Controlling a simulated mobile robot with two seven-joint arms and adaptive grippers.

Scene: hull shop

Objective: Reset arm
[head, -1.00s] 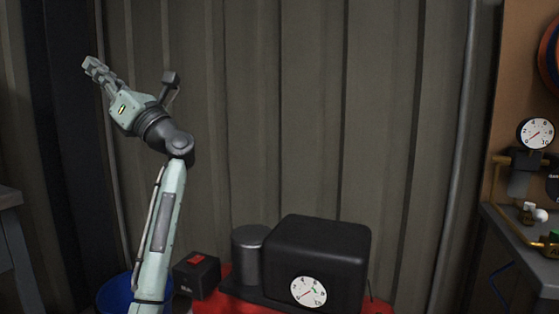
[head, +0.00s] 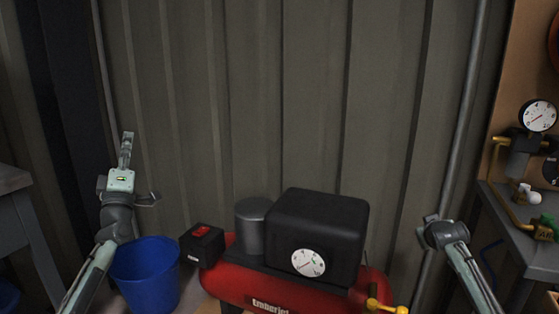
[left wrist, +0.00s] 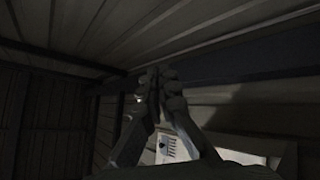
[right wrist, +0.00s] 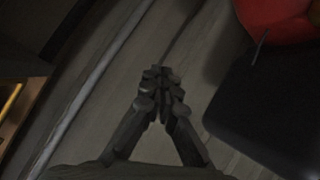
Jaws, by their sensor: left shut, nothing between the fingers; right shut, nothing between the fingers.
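My left gripper (head: 127,140) is raised on the left of the head view, pointing up, above and behind the blue bucket. In the left wrist view its fingers (left wrist: 157,78) are together with nothing between them, against a dark background of wall and roof. My right arm comes in at the lower right of the head view, and its fingers cannot be made out there. In the right wrist view the right gripper (right wrist: 158,78) is shut and empty in front of the ribbed wall.
A red compressor (head: 235,284) with a black housing (head: 325,225) and a gauge stands between my arms. A blue bucket (head: 148,280) is at its left. A bench (head: 522,235) with a gauge and brass pipes is at the right. A grey table (head: 20,215) edges in at left.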

